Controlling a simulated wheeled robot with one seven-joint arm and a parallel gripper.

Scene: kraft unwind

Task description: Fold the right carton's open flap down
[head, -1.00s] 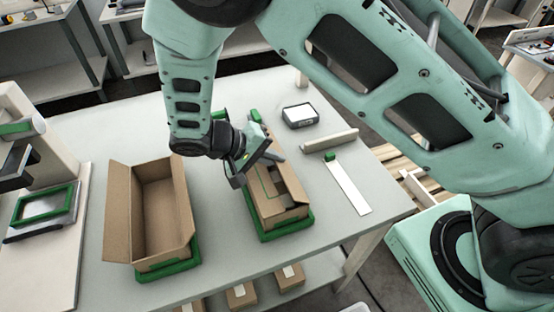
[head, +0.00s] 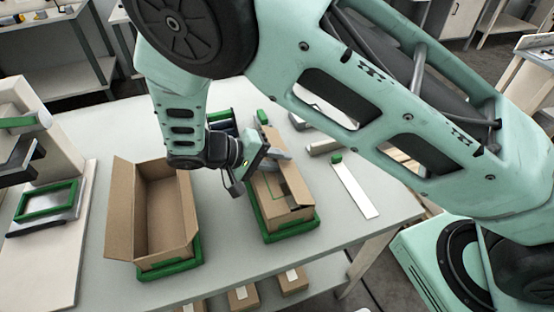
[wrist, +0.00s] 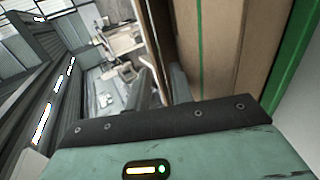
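The right carton (head: 292,222) sits in a green tray (head: 291,230) on the table. Its top is largely covered by brown panels, with a small dark gap at the near end. A brown flap (head: 266,136) stands up at its far end, partly hidden by my gripper. My gripper (head: 277,153) is at the far part of the carton's top, by that flap. In the wrist view its two fingers (wrist: 163,88) show close beside a brown carton panel (wrist: 225,45) with a green stripe; contact and the finger gap are unclear.
The left carton (head: 122,208) stands open in its own green tray (head: 170,268), its flaps spread. A white strip (head: 355,187) lies right of the right carton. A green-framed device (head: 46,203) is at the left. My arm hides part of the table's back right.

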